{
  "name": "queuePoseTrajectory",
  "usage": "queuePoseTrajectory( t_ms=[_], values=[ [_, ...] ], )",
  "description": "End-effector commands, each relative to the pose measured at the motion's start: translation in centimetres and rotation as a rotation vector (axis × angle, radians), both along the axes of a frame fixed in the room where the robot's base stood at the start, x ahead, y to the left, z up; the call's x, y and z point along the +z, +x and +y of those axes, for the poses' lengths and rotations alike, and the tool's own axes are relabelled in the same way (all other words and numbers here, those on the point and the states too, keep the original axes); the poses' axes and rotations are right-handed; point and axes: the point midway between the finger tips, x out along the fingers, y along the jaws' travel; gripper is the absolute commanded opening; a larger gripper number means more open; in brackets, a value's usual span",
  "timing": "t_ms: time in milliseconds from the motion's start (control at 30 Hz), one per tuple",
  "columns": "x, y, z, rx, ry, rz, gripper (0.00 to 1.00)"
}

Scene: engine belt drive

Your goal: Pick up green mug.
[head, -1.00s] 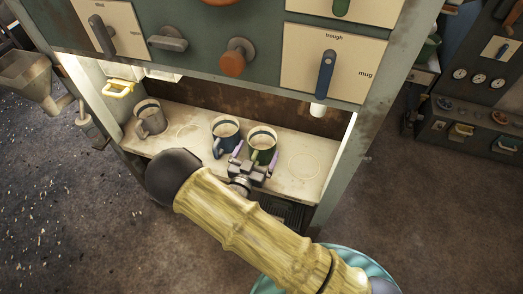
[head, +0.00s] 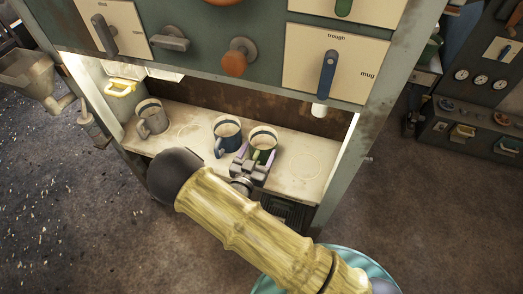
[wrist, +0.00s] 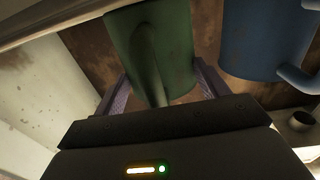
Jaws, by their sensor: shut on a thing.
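The green mug (head: 264,139) stands at the middle right of the pale shelf, with a dark band inside its rim. My gripper (head: 256,153) is at its near side, shut on it with one purple finger on each side. In the wrist view the green mug (wrist: 168,45) fills the space between the fingers, and its handle points toward my gripper (wrist: 160,90). I cannot tell whether the mug is clear of the shelf.
A blue mug (head: 227,131) stands close to the left of the green one. A grey mug (head: 152,119) is farther left. The shelf (head: 300,176) is bare at right. A panel with knobs and a lever (head: 328,73) overhangs it, with a spout (head: 319,109) beneath.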

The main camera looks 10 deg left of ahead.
Motion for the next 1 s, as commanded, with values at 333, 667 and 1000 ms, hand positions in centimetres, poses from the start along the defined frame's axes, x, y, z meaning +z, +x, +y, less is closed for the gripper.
queuePoseTrajectory(
  t_ms=[333,667,1000],
  values=[
    [3.4,0.0,0.0,-0.002,0.005,-0.003,0.47],
    [9.3,0.0,0.0,-0.001,0.003,-0.001,0.47],
    [10.0,0.0,0.0,-0.001,-0.001,-0.001,0.47]
  ],
)
